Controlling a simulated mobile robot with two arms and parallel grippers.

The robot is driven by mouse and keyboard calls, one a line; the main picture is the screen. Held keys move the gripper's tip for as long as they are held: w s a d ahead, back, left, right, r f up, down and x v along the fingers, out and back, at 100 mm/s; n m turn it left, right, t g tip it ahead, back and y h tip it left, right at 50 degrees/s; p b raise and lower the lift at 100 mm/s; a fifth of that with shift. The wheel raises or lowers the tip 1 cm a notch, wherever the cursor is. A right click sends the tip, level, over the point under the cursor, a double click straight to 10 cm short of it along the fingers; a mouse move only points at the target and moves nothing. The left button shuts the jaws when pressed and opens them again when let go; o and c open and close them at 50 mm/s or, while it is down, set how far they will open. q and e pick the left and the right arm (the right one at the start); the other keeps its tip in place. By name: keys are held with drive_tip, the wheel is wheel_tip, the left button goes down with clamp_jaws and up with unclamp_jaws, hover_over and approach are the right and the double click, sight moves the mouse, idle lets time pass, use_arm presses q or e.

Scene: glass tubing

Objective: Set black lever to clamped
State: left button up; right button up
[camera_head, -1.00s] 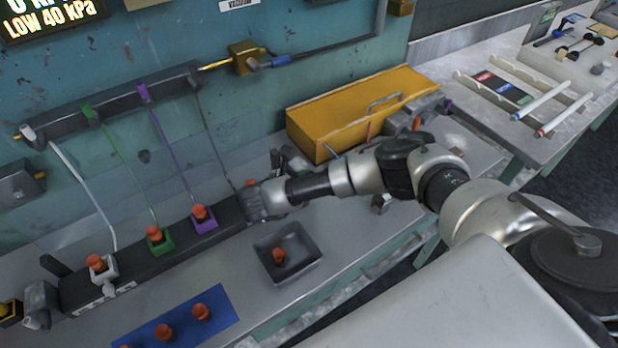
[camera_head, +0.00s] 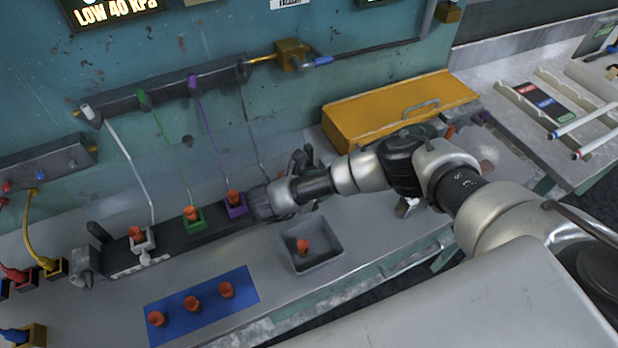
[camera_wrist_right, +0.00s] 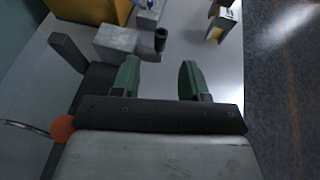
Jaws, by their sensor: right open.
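A dark upright bar (camera_head: 301,161) stands just behind my right wrist, near the right end of the long black rail (camera_head: 190,238). It may be the black lever; a dark bar also shows in the right wrist view (camera_wrist_right: 68,52), tilted. Another dark bar (camera_head: 99,232) stands at the rail's left end. The black tube (camera_head: 252,130) runs down behind my right gripper (camera_head: 260,204), which hides its lower end. In the right wrist view my gripper (camera_wrist_right: 158,80) is open, with nothing between its fingers. An orange knob (camera_wrist_right: 62,128) lies left of its body. My left gripper is not visible.
White (camera_head: 142,240), green (camera_head: 194,222) and purple (camera_head: 237,207) blocks with orange knobs line the rail. A grey tray (camera_head: 310,262) holds one orange knob; a blue mat (camera_head: 240,297) holds several. A yellow box (camera_head: 350,128) stands behind my arm.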

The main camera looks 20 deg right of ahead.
drive_tip(key=p+v, duration=0.1)
drive_tip(key=v, duration=0.3)
drive_tip(key=shift+s+a+r, duration=0.1)
drive_tip(key=shift+a, duration=0.25)
